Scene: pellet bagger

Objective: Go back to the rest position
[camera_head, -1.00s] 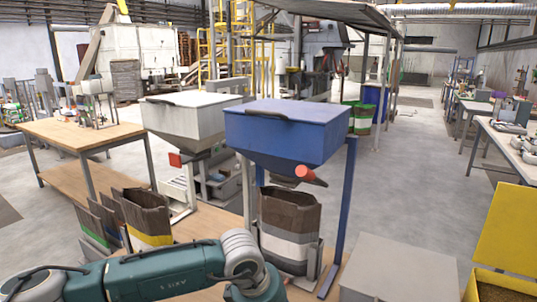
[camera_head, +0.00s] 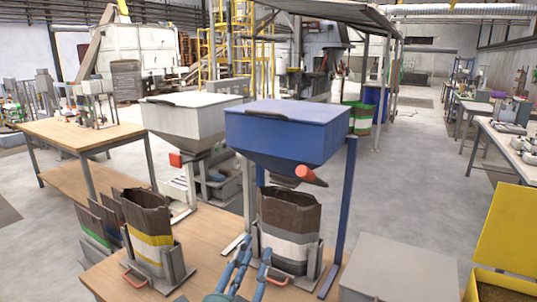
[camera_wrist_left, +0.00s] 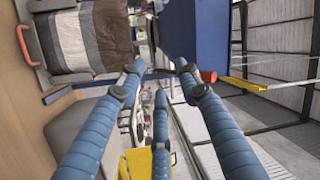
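My left gripper (camera_head: 252,256) shows at the bottom of the head view as blue fingers, in front of the bag under the blue hopper. In the left wrist view its fingers (camera_wrist_left: 158,75) are spread apart with nothing between them, so it is open and empty. The brown, white and grey bag (camera_head: 288,225) stands upright in a metal holder, apart from the fingers as far as I can tell. It also shows sideways in the left wrist view (camera_wrist_left: 85,40). My right gripper is in neither view.
A blue hopper (camera_head: 285,130) with a red-tipped spout stands over the bag, with a white hopper (camera_head: 190,118) beside it. A bag with a yellow band (camera_head: 148,230) stands left on the wooden bench (camera_head: 210,245). A grey box (camera_head: 395,270) and yellow bin (camera_head: 505,240) are at right.

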